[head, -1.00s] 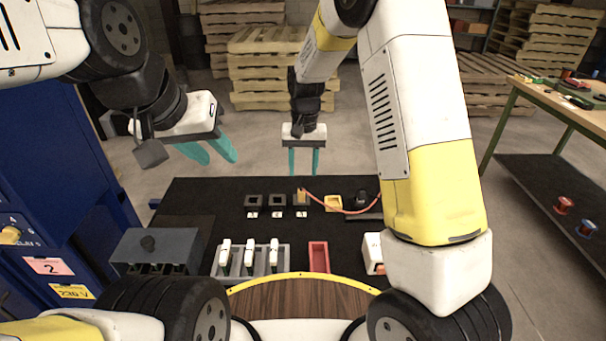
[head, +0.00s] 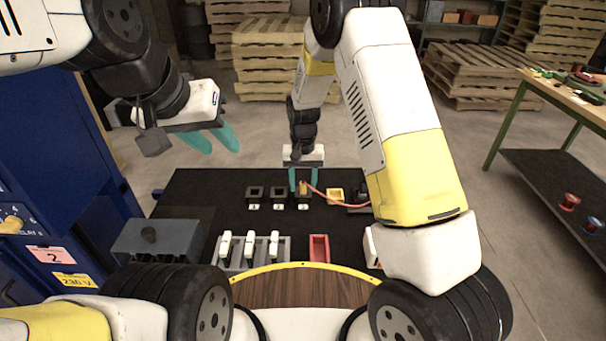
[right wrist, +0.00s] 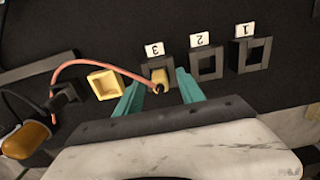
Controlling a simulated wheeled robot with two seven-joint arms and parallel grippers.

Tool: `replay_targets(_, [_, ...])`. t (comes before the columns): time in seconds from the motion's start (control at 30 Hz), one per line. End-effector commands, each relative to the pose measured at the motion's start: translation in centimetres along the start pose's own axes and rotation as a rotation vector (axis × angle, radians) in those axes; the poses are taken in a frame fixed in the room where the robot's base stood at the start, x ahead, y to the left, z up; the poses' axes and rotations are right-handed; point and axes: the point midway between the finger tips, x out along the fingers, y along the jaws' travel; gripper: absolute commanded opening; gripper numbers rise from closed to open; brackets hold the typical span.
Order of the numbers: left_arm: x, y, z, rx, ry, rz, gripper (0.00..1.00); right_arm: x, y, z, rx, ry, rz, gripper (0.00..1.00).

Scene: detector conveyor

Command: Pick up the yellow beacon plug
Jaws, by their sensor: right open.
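The yellow beacon plug (head: 303,187) sits in the black socket marked 3 (head: 303,203) on the dark table, with an orange cable running from it. It also shows in the right wrist view (right wrist: 159,77). My right gripper (head: 304,180) is open above the socket, its teal fingers on either side of the plug; I cannot tell whether they touch it. In the right wrist view its fingers (right wrist: 160,86) flank the plug with gaps visible. My left gripper (head: 212,140) is open and empty, raised at the left, away from the plug.
Two empty sockets, 2 (right wrist: 207,63) and 1 (right wrist: 251,54), stand beside socket 3. A yellow square holder (right wrist: 105,84) and an amber lamp (right wrist: 27,139) are on its other side. A grey rack (head: 281,255) with white-topped pieces and a red tray (head: 319,248) are nearer.

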Motion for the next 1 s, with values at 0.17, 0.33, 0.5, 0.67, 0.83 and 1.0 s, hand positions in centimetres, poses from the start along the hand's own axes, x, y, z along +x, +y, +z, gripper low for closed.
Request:
replay_targets(0.17, [0.0,0.0,0.0,0.0,0.0,0.0,0.36,0.0,0.0,0.0,0.0,0.0,0.0,0.18])
replay_targets(0.33, [0.0,0.0,0.0,0.0,0.0,0.0,0.36,0.0,0.0,0.0,0.0,0.0,0.0,0.0])
replay_targets(0.5, [0.0,0.0,0.0,0.0,0.0,0.0,0.36,-0.1,0.0,0.0,0.0,0.0,0.0,0.0])
replay_targets(0.67, [0.0,0.0,0.0,0.0,0.0,0.0,0.36,-0.3,0.0,0.0,0.0,0.001,0.0,0.0])
replay_targets(0.83, [0.0,0.0,0.0,0.0,0.0,0.0,0.36,-1.7,-0.1,-0.1,-0.001,0.003,-0.001,0.0])
replay_targets(1.0, [0.0,0.0,0.0,0.0,0.0,0.0,0.36,-3.8,-0.2,0.6,-0.004,0.0,0.0,0.0])
